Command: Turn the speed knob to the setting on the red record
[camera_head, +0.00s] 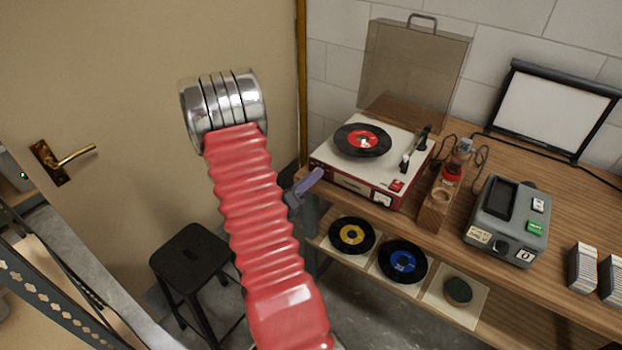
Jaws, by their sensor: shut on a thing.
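The record player (375,178), white on top with a red front, stands at the left end of the wooden bench. A black record with a red label (362,140) lies on its platter; the print on the label is too small to read. My gripper (317,173) shows only in part, as a purple-grey finger beyond my red ribbed arm. Its tip is at the left end of the player's front, shut on the speed knob, which the finger hides. The knob's pointer and marks cannot be seen. A white panel (382,199) and a red button are on the front's right.
The player's clear lid (415,62) stands open. A wooden block with a red-banded bottle (453,172) and a grey device (507,222) stand right of it. Records with yellow (352,235) and blue (403,262) labels lie on the lower shelf. A black stool (190,250) stands left.

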